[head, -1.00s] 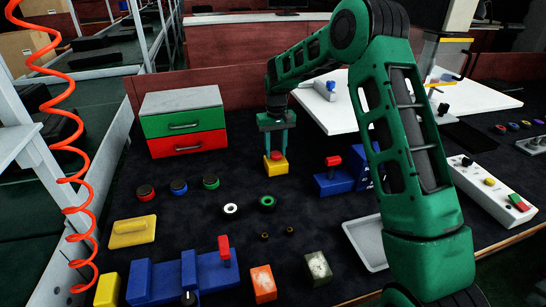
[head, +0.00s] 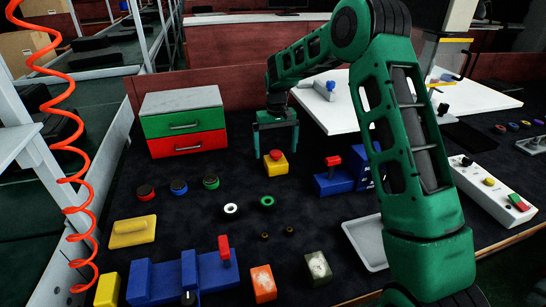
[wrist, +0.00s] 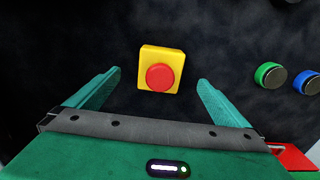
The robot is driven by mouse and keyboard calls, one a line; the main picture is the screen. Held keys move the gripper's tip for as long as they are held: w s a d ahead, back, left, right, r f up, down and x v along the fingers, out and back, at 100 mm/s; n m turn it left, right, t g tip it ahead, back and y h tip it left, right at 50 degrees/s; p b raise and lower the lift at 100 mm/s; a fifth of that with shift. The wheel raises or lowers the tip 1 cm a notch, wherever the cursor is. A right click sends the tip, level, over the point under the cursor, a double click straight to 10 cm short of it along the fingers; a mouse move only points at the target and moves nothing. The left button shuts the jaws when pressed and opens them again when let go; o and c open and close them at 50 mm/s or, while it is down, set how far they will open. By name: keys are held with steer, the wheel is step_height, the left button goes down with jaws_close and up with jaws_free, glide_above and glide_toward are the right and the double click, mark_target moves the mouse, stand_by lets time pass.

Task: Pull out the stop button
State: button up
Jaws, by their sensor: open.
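The stop button (head: 276,155) is a red round knob on a yellow box (head: 275,167) that stands on the dark table. In the wrist view the red knob (wrist: 160,77) and its yellow housing (wrist: 174,53) show in full, ahead of and between the fingers. My gripper (head: 276,152) is open, its two green fingers spread wide with nothing between them. In the head view it hangs above and just behind the button, apart from it. In the wrist view the gripper (wrist: 159,80) has a fingertip to each side of the button, and neither touches it.
A green and red drawer unit (head: 184,122) stands to the left. A blue block with a red handle (head: 334,172) is close on the right. Round buttons in red, blue and green (head: 179,187) lie at front left. The table just around the yellow box is clear.

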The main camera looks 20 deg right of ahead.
mark_target(276, 152)
steer(key=shift+r, duration=3.05)
steer(key=shift+s+d+r, duration=0.1)
steer(key=shift+s+r, duration=0.15)
steer(key=shift+r, duration=0.05)
steer(key=s+d+r+t, duration=0.1)
steer(key=s+d+r, duration=0.15)
steer(key=s, duration=0.55)
steer(key=s+d+r+t, duration=0.1)
steer(key=s+r, duration=0.3)
steer(key=s, duration=0.5)
steer(key=s+d+r+t, duration=0.1)
steer(key=s+r+t, duration=0.15)
steer(key=s, duration=0.55)
steer(key=s+d+f+m+g, duration=0.1)
steer(key=s+d, duration=0.3)
steer(key=s, duration=0.4)
steer(key=s+d+f+m+g, duration=0.1)
steer(key=s+d+m+g, duration=0.1)
steer(key=s, duration=0.6)
steer(key=s+d+m+g, duration=0.1)
steer(key=s+d+m, duration=0.2)
steer(key=s+d, duration=0.3)
steer(key=s, duration=0.2)
steer(key=shift+s+f, duration=0.3)
steer(key=shift+f, duration=0.1)
